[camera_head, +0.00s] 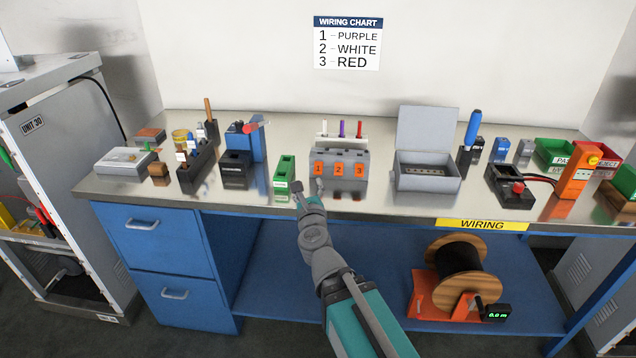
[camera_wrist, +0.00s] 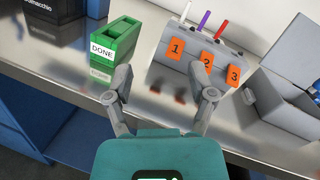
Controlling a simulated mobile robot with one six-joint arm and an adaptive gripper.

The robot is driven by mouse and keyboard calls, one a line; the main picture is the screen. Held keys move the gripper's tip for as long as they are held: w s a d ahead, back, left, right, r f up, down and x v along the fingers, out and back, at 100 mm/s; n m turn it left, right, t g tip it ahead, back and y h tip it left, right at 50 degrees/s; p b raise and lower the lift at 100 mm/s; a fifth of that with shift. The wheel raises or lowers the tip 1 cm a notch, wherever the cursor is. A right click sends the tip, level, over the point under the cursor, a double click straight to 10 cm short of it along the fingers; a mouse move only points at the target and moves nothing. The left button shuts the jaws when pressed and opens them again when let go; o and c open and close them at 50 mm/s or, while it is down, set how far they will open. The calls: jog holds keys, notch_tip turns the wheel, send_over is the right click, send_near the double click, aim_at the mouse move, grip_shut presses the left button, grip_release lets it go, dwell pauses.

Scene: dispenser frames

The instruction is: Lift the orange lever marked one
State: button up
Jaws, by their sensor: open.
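The orange lever marked one (camera_head: 319,169) is the leftmost of three orange levers on the front of a grey block; it also shows in the wrist view (camera_wrist: 175,48). The lever marked two (camera_head: 339,170) and the lever marked three (camera_head: 360,170) sit to its right. All three look level with each other. The grey terminal block (camera_head: 345,155) carries white, purple and red wires on top. My gripper (camera_head: 308,187) is open and empty in front of the block, below and in front of the lever marked one. In the wrist view its fingers (camera_wrist: 165,85) are spread, apart from the levers.
A green holder labelled DONE (camera_wrist: 117,42) stands left of the block. An open grey box (camera_head: 428,180) stands to its right. A black tool rack (camera_head: 197,170) is further left. A wiring chart (camera_head: 347,43) hangs on the wall. Bare metal bench lies before the block.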

aim_at(318, 173)
jog(key=f+m+h, duration=0.1)
jog(key=m, duration=0.1)
jog(key=f+m+h+b, duration=0.1)
jog(key=m, duration=0.1)
jog(key=s+d+f+m+h, duration=0.1)
jog(key=m+h, duration=0.1)
jog(key=m, duration=0.1)
jog(key=shift+s+f+b, duration=0.1)
jog(key=shift+f+b, duration=0.2)
jog(key=shift+b, duration=0.05)
jog(key=shift+w+d, duration=0.15)
jog(key=shift+w, duration=3.3)
jog(key=shift+w+d, duration=0.15)
jog(key=shift+w, duration=3.3)
grip_shut()
